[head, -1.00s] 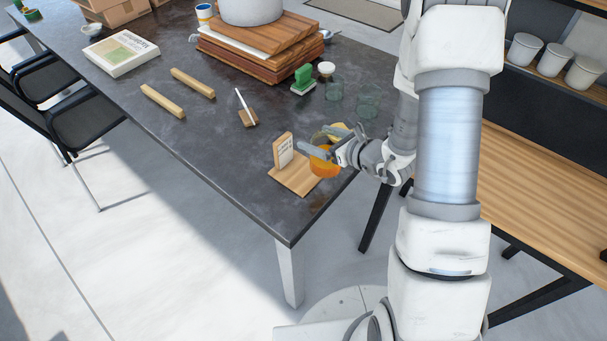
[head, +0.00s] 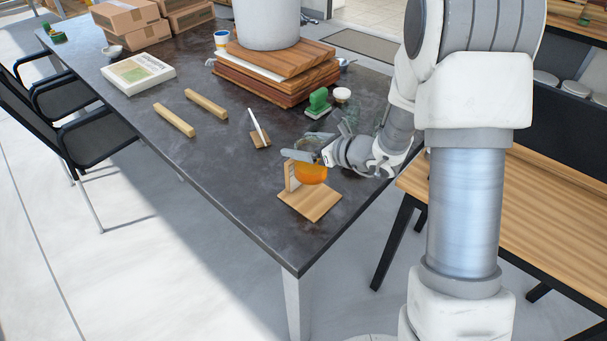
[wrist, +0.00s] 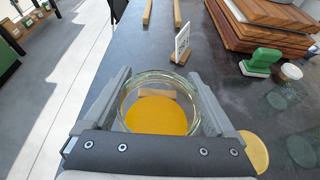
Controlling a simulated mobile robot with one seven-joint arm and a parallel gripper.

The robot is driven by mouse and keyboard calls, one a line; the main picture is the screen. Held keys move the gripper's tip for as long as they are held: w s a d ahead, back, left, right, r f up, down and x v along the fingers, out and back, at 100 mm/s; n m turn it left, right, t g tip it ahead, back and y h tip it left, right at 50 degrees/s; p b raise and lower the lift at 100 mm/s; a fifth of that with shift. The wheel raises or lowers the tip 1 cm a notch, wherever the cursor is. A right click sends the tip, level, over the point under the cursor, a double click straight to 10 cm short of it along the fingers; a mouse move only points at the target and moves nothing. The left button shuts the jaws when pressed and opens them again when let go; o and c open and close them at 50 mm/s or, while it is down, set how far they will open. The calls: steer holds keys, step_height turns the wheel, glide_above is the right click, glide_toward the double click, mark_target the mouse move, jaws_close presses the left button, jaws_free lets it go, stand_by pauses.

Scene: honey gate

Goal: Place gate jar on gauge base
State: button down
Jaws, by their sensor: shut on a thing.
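The gate jar (head: 311,175) is a clear glass jar with orange honey. My gripper (wrist: 160,80) is shut on it, with one finger on each side of the glass, and the jar (wrist: 156,115) looks upright in the wrist view. The gauge base (head: 312,203) is a light wooden plate with an upright wooden piece (head: 291,175) at its left back side. In the head view the jar overlaps the back part of the base, beside the upright. I cannot tell whether the jar touches the base. A wooden part shows blurred through the glass in the wrist view.
A small card stand (head: 259,138), two wooden bars (head: 174,120), a green stamp (head: 318,104) and stacked boards (head: 272,80) stand farther back. A yellow disc (wrist: 256,151) and empty glasses (wrist: 300,150) lie right of the jar in the wrist view. The table's front-left edge is clear.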

steer(key=shift+f+b, duration=0.65)
steer(key=shift+f, duration=3.2)
steer(key=shift+f, duration=0.2)
jaws_free()
